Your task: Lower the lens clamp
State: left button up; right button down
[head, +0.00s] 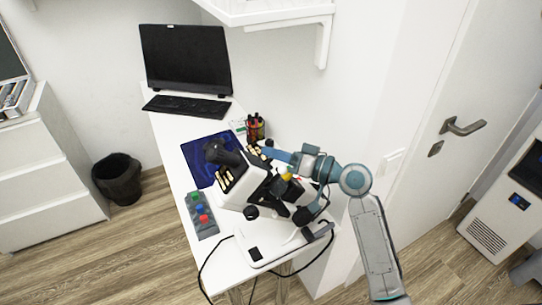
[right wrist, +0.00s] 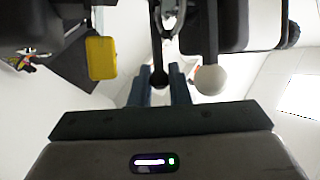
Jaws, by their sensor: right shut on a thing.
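A white and black lens-measuring instrument (head: 237,192) stands on the white table, its black eyepiece (head: 222,155) tilted up to the left. My right gripper (head: 264,151) reaches in from the right at the instrument's upper part. In the right wrist view its blue fingers (right wrist: 160,92) are closed around a black ball knob (right wrist: 159,79) on a thin dark lever. A white ball (right wrist: 210,80) sits just right of the fingers. A yellow block (right wrist: 101,57) is to the left. The lens clamp itself is not clearly distinguishable. My left gripper does not show.
A blue mat (head: 200,158), a grey box with coloured buttons (head: 202,215) and a pen holder (head: 255,127) surround the instrument. A monitor (head: 186,58) and keyboard (head: 187,107) stand at the far end. A cable hangs over the near table edge.

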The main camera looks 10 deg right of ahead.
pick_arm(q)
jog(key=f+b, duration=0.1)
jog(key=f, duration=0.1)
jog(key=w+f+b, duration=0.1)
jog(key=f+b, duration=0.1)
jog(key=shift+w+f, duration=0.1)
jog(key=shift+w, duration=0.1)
pick_arm(e)
jog(key=d+f, duration=0.2)
jog(key=f, duration=0.1)
jog(key=shift+w+d+f, duration=0.1)
jog(key=shift+w+d, duration=0.25)
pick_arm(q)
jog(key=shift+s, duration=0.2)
pick_arm(e)
jog(key=shift+f, duration=0.1)
jog(key=c, duration=1.4)
grip_release()
jog(key=shift+d, duration=0.1)
jog(key=shift+c, duration=0.2)
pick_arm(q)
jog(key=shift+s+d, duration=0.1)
pick_arm(e)
jog(key=shift+d, duration=0.2)
jog(key=shift+a, duration=0.1)
